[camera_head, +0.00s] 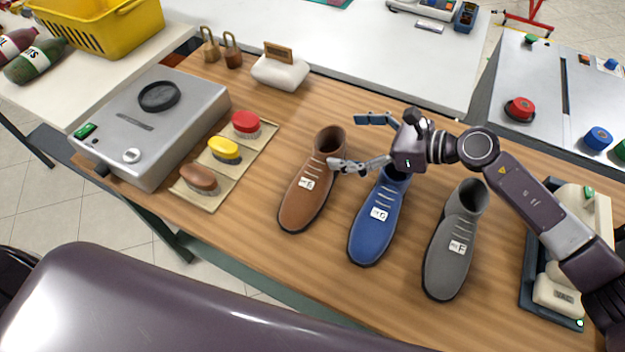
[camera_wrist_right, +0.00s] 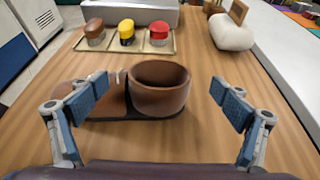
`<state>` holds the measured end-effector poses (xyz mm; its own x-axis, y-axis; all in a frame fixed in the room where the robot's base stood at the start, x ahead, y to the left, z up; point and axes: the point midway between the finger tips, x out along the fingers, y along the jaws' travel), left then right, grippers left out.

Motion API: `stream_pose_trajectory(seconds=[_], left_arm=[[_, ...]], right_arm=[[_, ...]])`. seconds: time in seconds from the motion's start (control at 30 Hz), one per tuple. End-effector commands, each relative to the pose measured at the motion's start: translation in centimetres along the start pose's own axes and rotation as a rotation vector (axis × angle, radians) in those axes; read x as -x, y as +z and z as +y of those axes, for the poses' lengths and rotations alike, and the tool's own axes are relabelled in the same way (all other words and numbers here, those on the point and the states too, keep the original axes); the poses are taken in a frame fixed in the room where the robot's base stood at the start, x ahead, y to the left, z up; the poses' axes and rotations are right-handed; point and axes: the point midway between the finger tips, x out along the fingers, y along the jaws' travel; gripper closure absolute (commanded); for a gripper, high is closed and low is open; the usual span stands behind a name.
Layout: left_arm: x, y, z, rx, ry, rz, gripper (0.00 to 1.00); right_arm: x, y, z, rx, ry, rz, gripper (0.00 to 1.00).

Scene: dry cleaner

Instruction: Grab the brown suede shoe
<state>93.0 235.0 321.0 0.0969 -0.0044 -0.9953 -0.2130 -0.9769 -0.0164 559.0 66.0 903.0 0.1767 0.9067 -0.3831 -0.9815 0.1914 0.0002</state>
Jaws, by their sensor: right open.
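The brown suede shoe (camera_head: 306,197) stands upright on the wooden table, left of the other two shoes, with a white tag on its front. In the right wrist view the brown shoe (camera_wrist_right: 160,88) lies ahead, its round ankle opening close and its toe to the left. My right gripper (camera_head: 345,142) is open and empty. One finger is near the shoe's ankle in the head view, the other is farther back. In the right wrist view the fingers (camera_wrist_right: 166,103) are spread to either side of the shoe's heel part; contact is not clear. My left gripper is not in view.
A blue shoe (camera_head: 372,228) stands partly beneath my right gripper, and a grey shoe (camera_head: 452,250) is further right. A mat (camera_head: 211,193) with brushes and a grey machine (camera_head: 150,125) are at left. A white roll-shaped block (camera_head: 280,73) stands behind.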

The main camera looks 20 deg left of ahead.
Motion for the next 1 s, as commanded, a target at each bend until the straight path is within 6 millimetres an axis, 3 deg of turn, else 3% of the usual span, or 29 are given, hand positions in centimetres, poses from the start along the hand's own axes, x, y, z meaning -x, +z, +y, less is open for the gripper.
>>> stream_pose_trajectory(seconds=[0.2,0.47,1.0], left_arm=[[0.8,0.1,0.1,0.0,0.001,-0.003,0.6],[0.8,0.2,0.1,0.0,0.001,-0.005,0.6],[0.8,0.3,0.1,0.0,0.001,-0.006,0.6]], right_arm=[[-2.6,-0.1,0.0,-0.001,0.001,-0.001,0.07],[-2.9,-0.2,0.0,0.0,0.0,0.0,0.07],[-2.9,-0.2,0.0,0.001,-0.001,0.0,0.65]])
